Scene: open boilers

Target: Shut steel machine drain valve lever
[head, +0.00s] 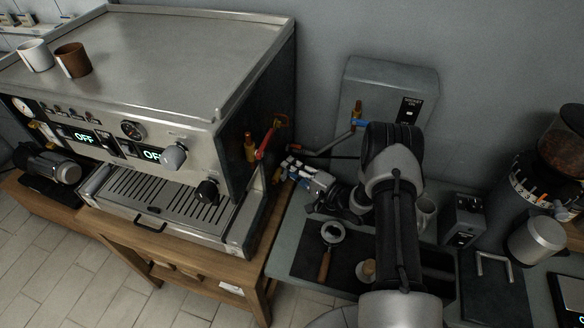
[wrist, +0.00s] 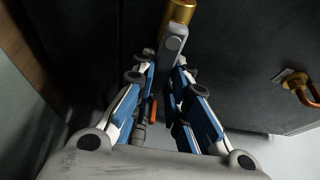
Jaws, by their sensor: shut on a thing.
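The steel machine (head: 170,60) stands at the left in the head view. My gripper (head: 288,166) is low beside its dark right side. In the wrist view my gripper (wrist: 168,72) has its blue and white fingers closed around a grey lever (wrist: 174,45), which joins a brass valve body (wrist: 181,10) at the top. The lever's lower end is between the fingers and partly hidden. In the head view I cannot make out this grey lever. A red lever (head: 265,145) with a brass fitting (head: 250,148) shows higher on the machine's right side.
A grey wall boiler (head: 385,88) with a blue lever (head: 358,123) is behind my arm. A portafilter (head: 326,250) lies on the dark mat at the front. A copper fitting (wrist: 300,88) is at the right in the wrist view. Two cups (head: 72,60) stand on the machine.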

